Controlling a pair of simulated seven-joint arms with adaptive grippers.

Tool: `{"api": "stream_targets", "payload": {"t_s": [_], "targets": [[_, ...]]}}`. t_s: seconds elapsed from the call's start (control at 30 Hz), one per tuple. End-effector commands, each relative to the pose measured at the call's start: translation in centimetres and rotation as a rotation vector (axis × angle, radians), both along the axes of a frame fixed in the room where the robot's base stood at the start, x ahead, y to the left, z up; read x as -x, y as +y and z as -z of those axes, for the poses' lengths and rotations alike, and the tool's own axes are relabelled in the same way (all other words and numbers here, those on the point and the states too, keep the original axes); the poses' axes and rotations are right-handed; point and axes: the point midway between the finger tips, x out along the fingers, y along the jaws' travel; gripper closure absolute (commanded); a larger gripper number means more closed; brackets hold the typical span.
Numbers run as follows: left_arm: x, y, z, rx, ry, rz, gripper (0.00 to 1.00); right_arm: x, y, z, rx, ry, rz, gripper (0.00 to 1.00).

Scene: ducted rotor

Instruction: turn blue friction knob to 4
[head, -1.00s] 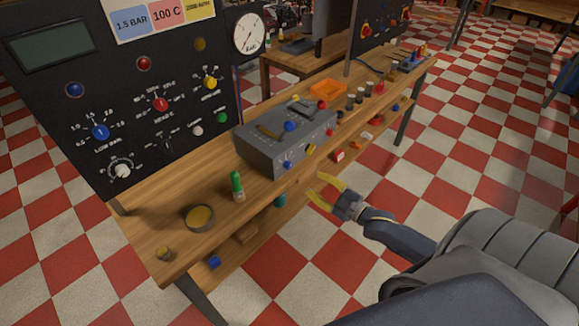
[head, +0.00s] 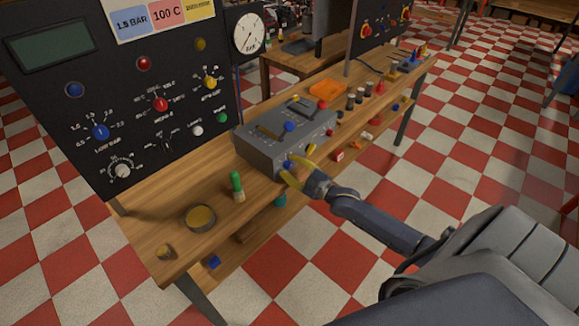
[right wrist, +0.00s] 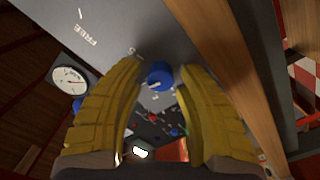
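The blue friction knob (head: 287,165) is on the front face of the grey box (head: 262,153) on the bench. In the right wrist view the blue knob (right wrist: 159,75) sits between the tips of my yellow fingers, with a gap showing on each side. White lettering is on the grey panel beside it, partly covered by a finger; I cannot read the knob's setting. My right gripper (head: 292,172) is open at the box's front, its fingers around the knob. My left gripper is not in view.
Another blue knob (head: 289,126) and a lever slot are on the box top. A green-capped bottle (head: 237,186) and a round tin (head: 200,218) stand on the bench at left. A black control panel (head: 50,130) rises behind. The floor in front of the bench is open.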

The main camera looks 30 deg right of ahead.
Motion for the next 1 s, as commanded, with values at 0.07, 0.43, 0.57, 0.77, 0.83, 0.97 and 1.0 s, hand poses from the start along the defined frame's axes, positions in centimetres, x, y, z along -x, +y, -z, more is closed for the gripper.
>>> {"api": "stream_targets", "payload": {"t_s": [0.07, 0.43, 0.57, 0.77, 0.83, 0.97, 1.0], "targets": [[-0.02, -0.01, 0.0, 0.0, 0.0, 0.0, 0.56, -0.19, 0.05, 0.03, 0.0, 0.001, 0.001, 0.64], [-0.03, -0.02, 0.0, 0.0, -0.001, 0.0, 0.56, -0.28, 0.11, 0.03, 0.0, 0.001, -0.001, 0.65], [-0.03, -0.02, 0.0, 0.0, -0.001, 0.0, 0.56, -0.28, 0.11, 0.03, 0.0, 0.0, 0.0, 0.8], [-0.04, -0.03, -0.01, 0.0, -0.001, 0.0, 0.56, -0.27, 0.11, 0.02, -0.001, 0.0, 0.0, 1.0], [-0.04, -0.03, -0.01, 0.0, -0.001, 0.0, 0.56, -0.27, 0.13, 0.0, -0.001, 0.0, -0.001, 1.0], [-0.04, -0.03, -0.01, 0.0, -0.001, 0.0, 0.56, -0.28, 0.18, -0.06, -0.001, -0.001, -0.001, 1.0], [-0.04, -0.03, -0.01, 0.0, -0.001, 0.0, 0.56, -0.28, 0.18, -0.07, -0.003, -0.001, -0.001, 1.0]]}}
